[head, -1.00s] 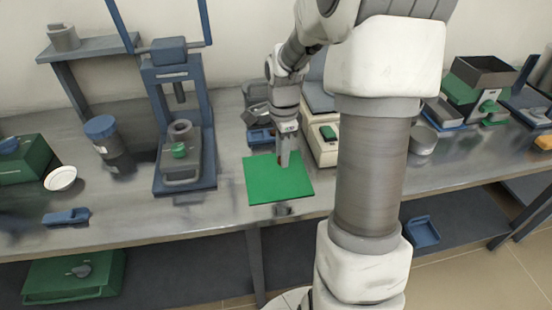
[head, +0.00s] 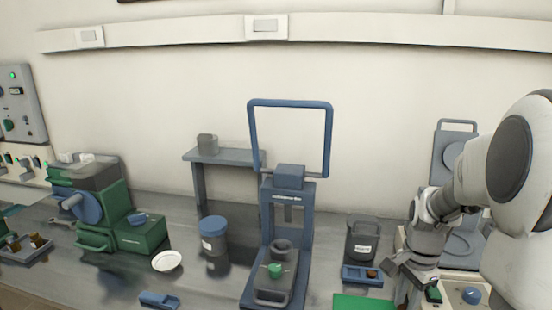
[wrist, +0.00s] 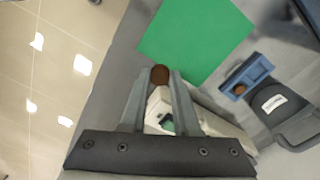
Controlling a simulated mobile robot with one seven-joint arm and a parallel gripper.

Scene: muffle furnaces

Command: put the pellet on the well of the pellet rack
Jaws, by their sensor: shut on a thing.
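A small brown pellet (wrist: 160,73) is held between the fingertips of my gripper (wrist: 161,82) in the wrist view. The gripper is above the bench, near the green mat (wrist: 193,38). The blue rack (wrist: 262,66) lies to the right in the wrist view, apart from the gripper, with a brown piece at its near end. In the head view the rack (head: 348,281) sits on the bench, left of my gripper (head: 403,292), whose fingertips are cut off or hidden there. I cannot make out its wells clearly.
A dark labelled container (head: 362,240) stands behind the rack. A blue press (head: 290,195) stands to the left, with a blue-lidded jar (head: 213,235) and a white dish (head: 167,261) beyond. The green mat also shows in the head view (head: 362,302).

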